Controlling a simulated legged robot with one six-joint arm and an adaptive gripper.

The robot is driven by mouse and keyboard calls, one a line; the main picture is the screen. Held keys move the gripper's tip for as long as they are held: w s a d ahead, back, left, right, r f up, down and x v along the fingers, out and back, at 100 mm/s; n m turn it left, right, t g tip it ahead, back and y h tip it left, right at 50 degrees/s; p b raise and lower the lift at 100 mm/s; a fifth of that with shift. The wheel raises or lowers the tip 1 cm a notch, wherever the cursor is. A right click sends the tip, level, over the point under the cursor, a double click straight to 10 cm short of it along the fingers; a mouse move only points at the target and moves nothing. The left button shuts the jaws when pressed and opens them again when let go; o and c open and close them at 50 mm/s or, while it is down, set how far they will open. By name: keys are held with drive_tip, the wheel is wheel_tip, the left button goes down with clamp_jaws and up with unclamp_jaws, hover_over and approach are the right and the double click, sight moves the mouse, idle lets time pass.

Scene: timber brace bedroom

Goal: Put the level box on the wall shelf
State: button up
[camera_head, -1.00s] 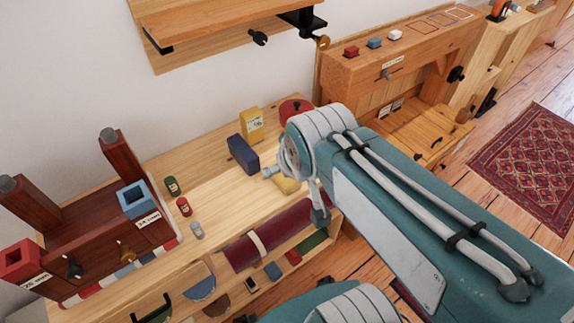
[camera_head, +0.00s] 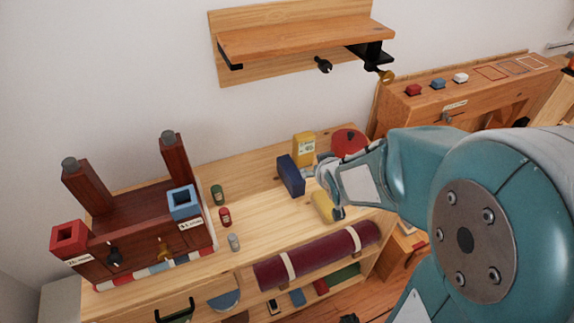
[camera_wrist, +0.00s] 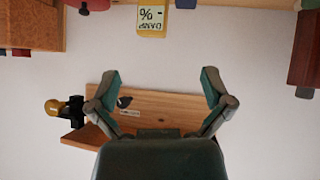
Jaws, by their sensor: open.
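The wall shelf (camera_head: 300,38) is a wooden plank on a backboard, high on the wall; its top looks empty. It also shows upside down in the wrist view (camera_wrist: 160,105). I cannot read "level" on any of these.
A dark red wooden stand (camera_head: 140,215) with posts and cups stands at the left. Small jars (camera_head: 225,216) stand beside it, and a red round thing (camera_head: 348,142) behind my gripper. Black and brass fittings (camera_head: 376,60) hang under the shelf. Wall between bench and shelf is bare.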

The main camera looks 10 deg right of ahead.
sight(293, 173)
drive_tip(key=w+a+f+t+y, duration=0.2)
drive_tip(key=w+f+t+y, duration=0.15)
drive_tip(key=f, duration=0.65)
drive_tip(key=shift+n+g+h, duration=0.25)
drive_tip(key=shift+n+g, duration=0.1)
drive_tip(key=shift+n, duration=0.15)
drive_tip(key=x, duration=1.1)
drive_tip(key=shift+s+d+f, duration=0.1)
drive_tip(key=shift+d+f, duration=0.05)
drive_tip(key=c, duration=1.3)
